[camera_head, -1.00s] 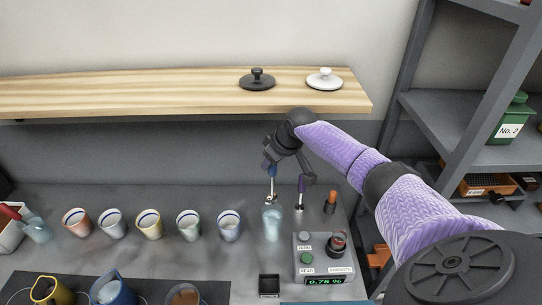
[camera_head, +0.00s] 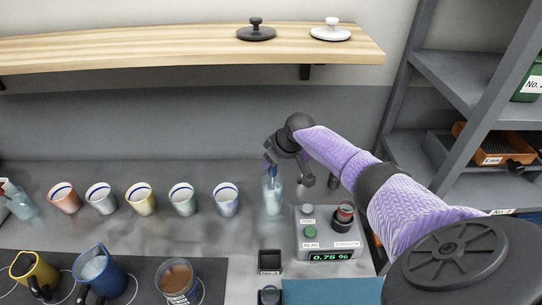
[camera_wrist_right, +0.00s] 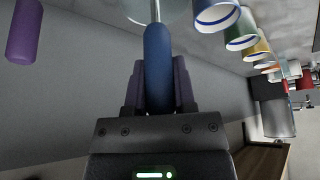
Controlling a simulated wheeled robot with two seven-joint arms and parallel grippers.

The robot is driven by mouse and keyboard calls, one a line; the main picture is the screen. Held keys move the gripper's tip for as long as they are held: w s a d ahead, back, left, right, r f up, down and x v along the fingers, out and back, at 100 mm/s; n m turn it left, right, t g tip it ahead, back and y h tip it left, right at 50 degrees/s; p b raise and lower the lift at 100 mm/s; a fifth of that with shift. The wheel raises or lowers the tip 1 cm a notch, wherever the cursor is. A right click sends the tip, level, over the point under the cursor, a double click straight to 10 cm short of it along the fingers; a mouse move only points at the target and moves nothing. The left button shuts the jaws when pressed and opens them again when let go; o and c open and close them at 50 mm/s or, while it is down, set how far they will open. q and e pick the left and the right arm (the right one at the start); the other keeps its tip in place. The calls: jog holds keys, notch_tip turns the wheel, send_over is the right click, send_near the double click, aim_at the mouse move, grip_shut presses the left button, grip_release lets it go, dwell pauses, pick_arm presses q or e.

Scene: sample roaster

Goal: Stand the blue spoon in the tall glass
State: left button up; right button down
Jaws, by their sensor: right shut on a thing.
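The blue spoon (camera_wrist_right: 158,65) is upright in my right gripper (camera_head: 270,164), which is shut on its blue handle. In the right wrist view the gripper (camera_wrist_right: 158,90) has a finger on each side of the handle. The tall glass (camera_head: 272,196) is clear, pale blue, and stands directly below the gripper. Its round rim (camera_wrist_right: 136,12) shows at the top of the wrist view, with the metal stem in front of it. The stem points down to the glass mouth; I cannot tell how deep its tip is. My left gripper is not in view.
A purple handle (camera_wrist_right: 24,30) stands beside the gripper. A row of several cups (camera_head: 182,199) runs left of the glass. A grey meter box (camera_head: 325,235) is close in front on the right. A wooden shelf (camera_head: 150,48) hangs above the back.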

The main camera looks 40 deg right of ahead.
jog(key=shift+f, duration=0.7)
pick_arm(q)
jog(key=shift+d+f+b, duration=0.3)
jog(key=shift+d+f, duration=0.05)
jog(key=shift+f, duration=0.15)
pick_arm(e)
jog(key=shift+c, duration=1.8)
grip_release()
pick_arm(q)
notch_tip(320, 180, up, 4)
jog(key=p, duration=0.4)
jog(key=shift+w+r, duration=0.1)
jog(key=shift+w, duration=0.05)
pick_arm(e)
jog(key=v, duration=1)
